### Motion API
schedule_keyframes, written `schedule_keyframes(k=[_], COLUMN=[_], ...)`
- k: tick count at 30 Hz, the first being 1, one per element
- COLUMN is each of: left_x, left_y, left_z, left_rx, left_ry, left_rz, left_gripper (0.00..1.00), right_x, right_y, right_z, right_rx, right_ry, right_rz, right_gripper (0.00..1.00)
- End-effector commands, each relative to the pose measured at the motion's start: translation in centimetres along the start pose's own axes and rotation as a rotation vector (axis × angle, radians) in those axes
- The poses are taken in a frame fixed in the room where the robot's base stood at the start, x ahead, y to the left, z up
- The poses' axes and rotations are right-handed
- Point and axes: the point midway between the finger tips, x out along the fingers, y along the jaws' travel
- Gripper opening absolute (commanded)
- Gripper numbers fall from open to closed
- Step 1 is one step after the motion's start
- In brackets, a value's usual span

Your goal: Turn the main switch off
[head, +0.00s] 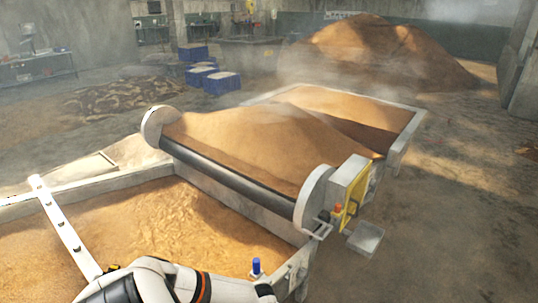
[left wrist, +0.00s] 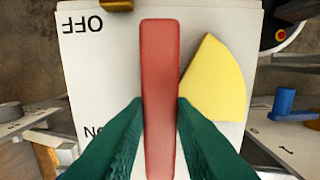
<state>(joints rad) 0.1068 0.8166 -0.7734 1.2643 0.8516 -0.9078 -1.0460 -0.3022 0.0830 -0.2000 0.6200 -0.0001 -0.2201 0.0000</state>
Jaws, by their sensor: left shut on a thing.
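The main switch shows in the left wrist view as a long red handle (left wrist: 160,50) on a white panel (left wrist: 82,85). The handle lies straight up and down in that view. An upside-down OFF label (left wrist: 82,24) is at the panel's upper left. An ON label (left wrist: 95,130) is lower left, partly covered by a finger. A yellow wedge (left wrist: 218,85) is right of the handle. My left gripper (left wrist: 160,102) has its green fingers shut on the handle's sides. In the head view my left arm crosses the bottom edge; its gripper and the switch are hidden there. My right gripper is not in view.
A grain-filled bed (head: 292,235) with a dark roller (head: 225,175) fills the middle of the head view. A yellow-framed control box (head: 347,180) sits at the roller's right end. A blue knob (head: 256,268) stands near my arm. Blue crates (head: 221,84) and open floor lie behind.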

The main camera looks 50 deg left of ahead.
Motion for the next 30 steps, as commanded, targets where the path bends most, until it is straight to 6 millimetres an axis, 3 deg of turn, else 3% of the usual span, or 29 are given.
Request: schedule_keyframes(k=[11, 12, 16, 25, 30], left_x=[0.0, 0.0, 0.0, -0.1, -2.0], left_y=[-0.1, -0.1, -0.1, -0.1, 0.0], left_z=[-0.1, -0.1, -0.1, -0.1, -0.2], left_rx=[0.01, 0.01, 0.009, 0.006, 0.007], left_ry=[0.001, 0.001, 0.0, 0.0, 0.0], left_rz=[0.001, 0.001, 0.001, 0.0, 0.002], left_gripper=[0.0, 0.23, 0.44, 0.44, 0.44], right_x=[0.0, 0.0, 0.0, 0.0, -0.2], right_y=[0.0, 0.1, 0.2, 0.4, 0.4], right_z=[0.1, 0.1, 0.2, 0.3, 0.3], right_rx=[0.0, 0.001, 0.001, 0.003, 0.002], right_ry=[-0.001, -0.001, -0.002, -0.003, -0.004], right_rz=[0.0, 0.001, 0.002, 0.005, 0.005], right_gripper=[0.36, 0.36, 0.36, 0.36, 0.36])
